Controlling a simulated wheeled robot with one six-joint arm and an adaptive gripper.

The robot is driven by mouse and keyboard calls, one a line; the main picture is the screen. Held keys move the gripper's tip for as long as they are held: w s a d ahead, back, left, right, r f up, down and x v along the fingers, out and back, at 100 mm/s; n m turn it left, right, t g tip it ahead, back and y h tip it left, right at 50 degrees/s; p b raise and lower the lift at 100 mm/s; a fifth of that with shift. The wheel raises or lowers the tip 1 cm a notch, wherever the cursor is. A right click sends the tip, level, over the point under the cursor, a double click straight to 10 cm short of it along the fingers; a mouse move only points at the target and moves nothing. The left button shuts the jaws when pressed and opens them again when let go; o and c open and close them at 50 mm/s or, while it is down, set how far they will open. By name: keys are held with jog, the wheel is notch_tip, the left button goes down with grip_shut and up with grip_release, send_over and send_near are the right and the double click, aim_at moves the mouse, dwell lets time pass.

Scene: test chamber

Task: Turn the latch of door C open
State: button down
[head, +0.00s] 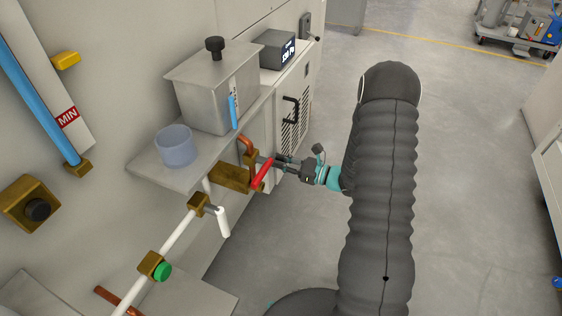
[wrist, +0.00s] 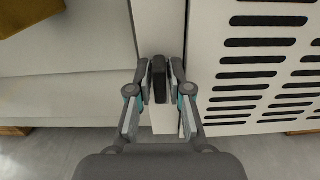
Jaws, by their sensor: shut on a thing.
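My gripper (head: 278,163) reaches in from the right, low beside the wall unit, in the head view. In the wrist view my gripper (wrist: 160,82) is shut on a short dark upright piece, the latch (wrist: 160,88). The latch is in front of a pale vertical strip, left of a vented door panel (wrist: 255,60). That vented door also shows in the head view (head: 296,128), with a black handle (head: 290,110). No letter C is readable. In the head view the latch is hard to tell apart from the fingers.
A red lever (head: 262,173) on a brass valve block (head: 233,178) is close to the left of my gripper. Above are a shelf with a metal tank (head: 210,95) and a translucent cup (head: 176,147). A white lever (head: 222,222) hangs lower left.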

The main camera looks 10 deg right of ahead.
jog(key=c, duration=1.2)
grip_release()
jog(key=v, duration=1.2)
